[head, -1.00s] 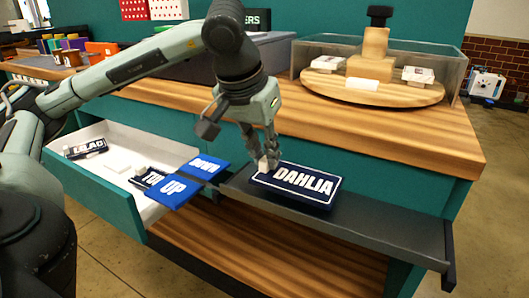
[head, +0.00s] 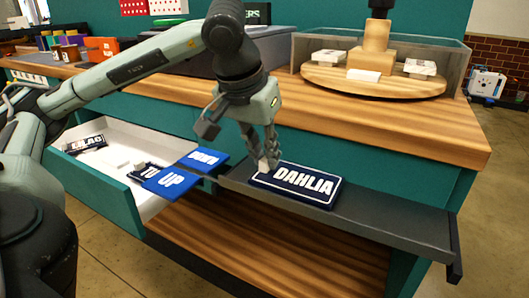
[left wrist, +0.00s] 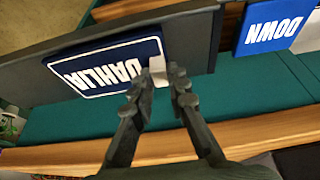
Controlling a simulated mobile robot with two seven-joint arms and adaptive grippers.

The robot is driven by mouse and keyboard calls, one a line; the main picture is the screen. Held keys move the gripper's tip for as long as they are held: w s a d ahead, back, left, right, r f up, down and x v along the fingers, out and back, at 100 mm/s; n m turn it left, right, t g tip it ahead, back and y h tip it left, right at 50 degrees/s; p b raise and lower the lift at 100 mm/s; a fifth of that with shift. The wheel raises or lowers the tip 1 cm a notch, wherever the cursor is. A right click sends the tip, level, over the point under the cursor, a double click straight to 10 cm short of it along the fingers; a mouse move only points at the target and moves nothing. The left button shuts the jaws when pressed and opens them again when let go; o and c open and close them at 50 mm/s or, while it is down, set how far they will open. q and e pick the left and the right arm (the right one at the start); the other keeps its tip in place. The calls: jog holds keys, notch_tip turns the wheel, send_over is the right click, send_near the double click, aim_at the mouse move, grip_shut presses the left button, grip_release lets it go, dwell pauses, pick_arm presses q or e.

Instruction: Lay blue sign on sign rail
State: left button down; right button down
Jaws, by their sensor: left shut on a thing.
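A dark blue sign (head: 295,185) reading DAHLIA lies face up on or just over the dark sign rail (head: 390,228), near the rail's left end; a small gap cannot be ruled out. My left gripper (head: 266,163) is at the sign's left end, shut on its small white tab. In the left wrist view the sign (left wrist: 105,68) appears upside down, and the white tab (left wrist: 158,68) sits between the fingertips (left wrist: 163,78). The rail (left wrist: 35,82) runs behind it. My right gripper is not in view.
The open white drawer (head: 125,200) left of the rail holds a LILAC sign (head: 86,144) and a sign reading TO. Bright blue UP (head: 171,180) and DOWN (head: 203,159) signs lie by its right edge, close to the rail. The rail's right part is bare.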

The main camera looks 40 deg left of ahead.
pick_arm(q)
jog(key=c, duration=1.4)
grip_release()
jog(key=shift+r+p, duration=2.65)
jog(key=shift+r, duration=0.85)
